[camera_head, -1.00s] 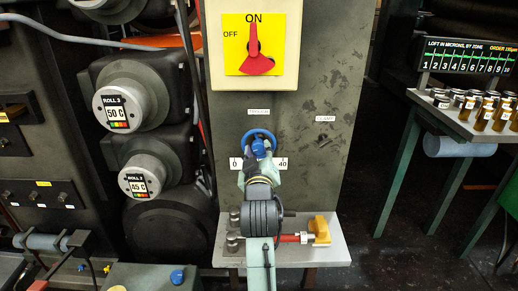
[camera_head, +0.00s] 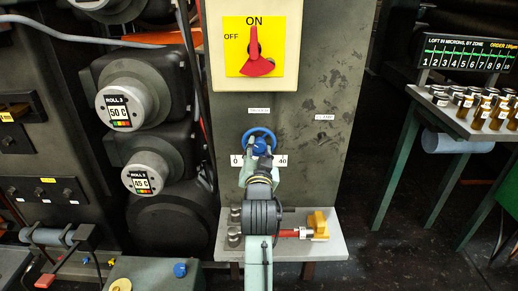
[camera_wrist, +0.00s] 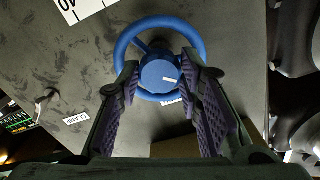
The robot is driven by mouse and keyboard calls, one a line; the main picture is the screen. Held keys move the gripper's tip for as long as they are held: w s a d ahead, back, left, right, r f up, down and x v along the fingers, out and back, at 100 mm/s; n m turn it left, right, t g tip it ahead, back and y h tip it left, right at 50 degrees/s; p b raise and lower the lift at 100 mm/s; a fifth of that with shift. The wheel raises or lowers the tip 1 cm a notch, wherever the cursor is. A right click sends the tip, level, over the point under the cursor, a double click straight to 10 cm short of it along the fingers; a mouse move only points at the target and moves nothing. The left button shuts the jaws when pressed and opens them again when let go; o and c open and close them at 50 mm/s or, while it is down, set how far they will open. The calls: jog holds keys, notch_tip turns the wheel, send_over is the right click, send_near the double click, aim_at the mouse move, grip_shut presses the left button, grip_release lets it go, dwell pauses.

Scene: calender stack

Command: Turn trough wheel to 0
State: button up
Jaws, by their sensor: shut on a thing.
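The blue trough wheel (camera_head: 262,130) is on the grey panel under the TROUGH label (camera_head: 259,110). A white scale (camera_head: 281,161) behind it reads 0 at left and 40 at right. My gripper (camera_head: 258,152) reaches the wheel from below and hides its lower part. In the wrist view my gripper (camera_wrist: 160,72) has a finger on each side of the wheel's round hub (camera_wrist: 157,76), shut on it inside the rim (camera_wrist: 124,45). A small white mark shows on the hub. I cannot tell which number the wheel points to.
A yellow ON/OFF switch plate (camera_head: 276,60) is above. A shelf (camera_head: 323,247) below holds a yellow block (camera_head: 318,224) and a red-handled tool (camera_head: 288,233). Roll units with gauges (camera_head: 120,112) stand left. A table with several jars (camera_head: 490,112) is at right.

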jog(key=m, duration=0.3)
jog(key=shift+m, duration=0.4)
jog(key=m, duration=0.3)
jog(key=shift+m, duration=0.3)
jog(key=m, duration=0.3)
jog(key=shift+m, duration=0.3)
jog(key=m, duration=0.3)
jog(key=shift+m, duration=0.3)
jog(key=m+b, duration=0.1)
jog(key=m, duration=0.2)
jog(key=shift+m, duration=0.3)
jog(key=m+b, duration=0.1)
jog(key=m, duration=0.2)
jog(key=shift+m+b, duration=0.3)
jog(key=m+b, duration=0.1)
jog(key=m, duration=0.2)
jog(key=shift+m+b, duration=1.05)
jog(key=shift+m, duration=0.75)
jog(key=shift+r, duration=0.1)
